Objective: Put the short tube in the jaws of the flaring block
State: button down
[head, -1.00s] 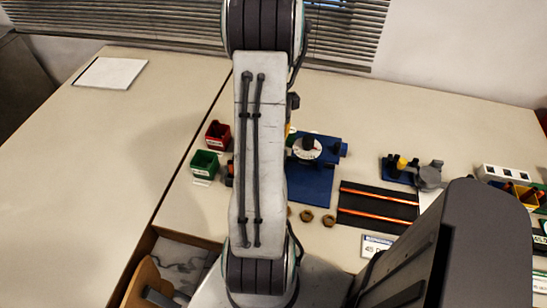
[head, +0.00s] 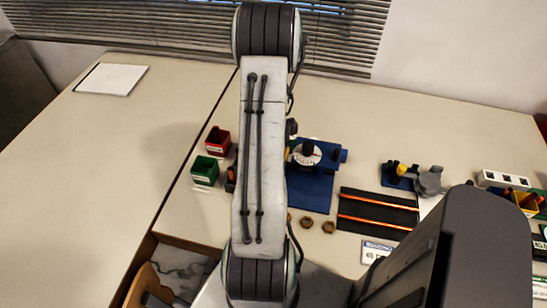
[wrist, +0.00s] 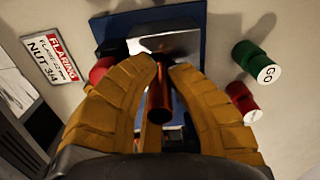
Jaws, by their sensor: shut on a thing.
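My gripper (wrist: 163,64) shows in the wrist view with its two yellow fingers closed around a short copper tube (wrist: 159,103). The tube points away from the palm, its near end towards the camera. Beyond the fingertips is a shiny metal block (wrist: 172,42) on a blue base (wrist: 187,12), likely the flaring block. The tube's far end overlaps the block in the picture; I cannot tell whether it touches or is between the jaws. In the head view my arm hides the gripper and the tube.
Beside the block are a "FLARING" label (wrist: 54,60), a green "GO" cylinder (wrist: 253,62) and a red cylinder (wrist: 242,97).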

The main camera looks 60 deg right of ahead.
jog(key=shift+f+b, duration=0.6)
jog(key=shift+b, duration=0.05)
jog(key=c, duration=1.3)
grip_release()
jog(key=shift+r, duration=0.1)
jog(key=shift+r+p, duration=0.85)
jog(key=shift+p, duration=0.15)
notch_tip(320, 180, up, 12)
jog(key=shift+f+b, duration=0.25)
jog(key=shift+b, duration=0.05)
